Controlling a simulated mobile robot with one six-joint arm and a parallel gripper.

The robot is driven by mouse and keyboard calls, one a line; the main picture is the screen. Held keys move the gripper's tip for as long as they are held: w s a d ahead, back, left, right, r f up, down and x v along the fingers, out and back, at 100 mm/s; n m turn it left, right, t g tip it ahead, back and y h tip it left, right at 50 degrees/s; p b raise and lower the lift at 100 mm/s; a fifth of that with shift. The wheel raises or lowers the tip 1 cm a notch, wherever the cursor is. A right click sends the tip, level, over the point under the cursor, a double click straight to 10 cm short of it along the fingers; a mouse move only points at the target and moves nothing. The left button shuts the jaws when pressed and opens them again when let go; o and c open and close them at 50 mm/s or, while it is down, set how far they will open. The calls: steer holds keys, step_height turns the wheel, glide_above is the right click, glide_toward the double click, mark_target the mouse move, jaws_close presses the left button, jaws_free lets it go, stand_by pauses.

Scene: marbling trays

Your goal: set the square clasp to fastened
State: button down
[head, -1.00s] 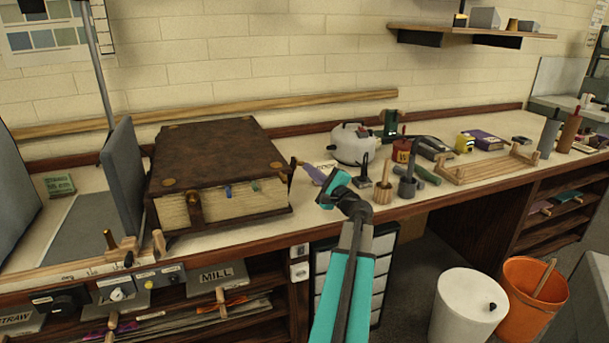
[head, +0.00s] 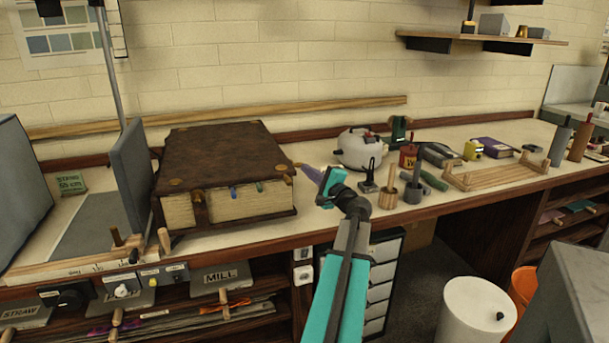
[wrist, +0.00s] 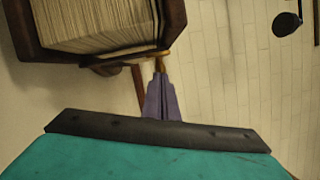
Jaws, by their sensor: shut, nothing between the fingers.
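The large brown leather-bound book (head: 218,155) lies shut on the bench, with a dark strap clasp (head: 198,208) with brass on its front page edge. A small brass piece (wrist: 160,64) shows at the book's edge in the wrist view. I cannot tell which of these is the square clasp, or whether it is fastened. My gripper (head: 297,166) is at the book's right edge, its purple-grey fingers (wrist: 160,98) shut with nothing between them. The fingertips point at the brass piece and look very close to it; contact is unclear.
A white pot (head: 361,149), small tools and a wooden rack (head: 495,172) stand to the right on the bench. An upright grey panel (head: 132,177) stands left of the book. A white bin (head: 475,312) is on the floor. Bare bench lies before the book.

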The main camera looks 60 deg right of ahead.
steer(key=shift+d, duration=0.1)
steer(key=shift+s, duration=0.1)
steer(key=s+d+f+b+v, duration=0.1)
steer(key=d+b+v, duration=0.1)
steer(key=v, duration=1)
steer(key=shift+s, duration=0.35)
steer(key=shift+a+f, duration=0.1)
steer(key=shift+f, duration=0.05)
